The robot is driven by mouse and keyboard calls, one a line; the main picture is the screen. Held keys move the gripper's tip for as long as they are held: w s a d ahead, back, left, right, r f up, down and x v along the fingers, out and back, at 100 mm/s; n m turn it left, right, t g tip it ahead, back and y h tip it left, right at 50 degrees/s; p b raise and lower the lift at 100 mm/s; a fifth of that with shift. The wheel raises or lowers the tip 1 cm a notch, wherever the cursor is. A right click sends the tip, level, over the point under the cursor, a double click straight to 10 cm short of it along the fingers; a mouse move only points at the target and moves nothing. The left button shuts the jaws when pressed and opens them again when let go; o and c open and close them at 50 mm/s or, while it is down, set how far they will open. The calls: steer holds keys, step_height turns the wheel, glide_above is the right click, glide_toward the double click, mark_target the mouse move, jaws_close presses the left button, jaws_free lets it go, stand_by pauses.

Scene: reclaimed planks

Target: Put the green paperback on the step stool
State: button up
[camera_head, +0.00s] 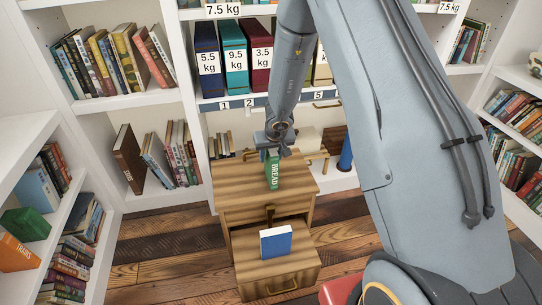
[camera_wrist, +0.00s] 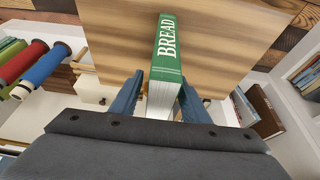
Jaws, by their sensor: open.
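My gripper (camera_head: 278,147) is above the paperback, pointing down. In the wrist view, the green paperback (camera_wrist: 166,45) shows its cover side and its white page edge between the open fingers of my gripper (camera_wrist: 160,95). One finger is on each side of it. I cannot tell whether either finger touches it.
A blue cylinder (camera_head: 346,155) is behind to the right. Bookshelves (camera_head: 110,105) and binders (camera_head: 235,60) line the back and sides. Plank floor (camera_head: 165,250) is clear at left.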

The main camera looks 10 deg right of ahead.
steer(key=p+v, duration=0.8)
steer(key=v, duration=0.4)
steer(key=shift+r+p, duration=0.25)
steer(key=shift+p, duration=0.15)
steer(key=s+a+r+y, duration=0.2)
steer(key=s+r, duration=0.8)
steer(key=r, duration=0.1)
steer(key=s+d+r+g+h, duration=0.1)
steer(key=s+d+r+g, duration=0.1)
steer(key=s, duration=0.8)
steer(key=s+d+r+m+g+h, duration=0.1)
steer(key=s+d+r, duration=0.4)
steer(key=s, duration=0.6)
steer(key=shift+s+g, duration=0.25)
steer(key=shift+g, duration=0.45)
steer(key=a+r+p, duration=0.2)
steer(key=a+p, duration=0.1)
steer(key=shift+s+a+n, duration=0.15)
steer(key=shift+n, duration=0.25)
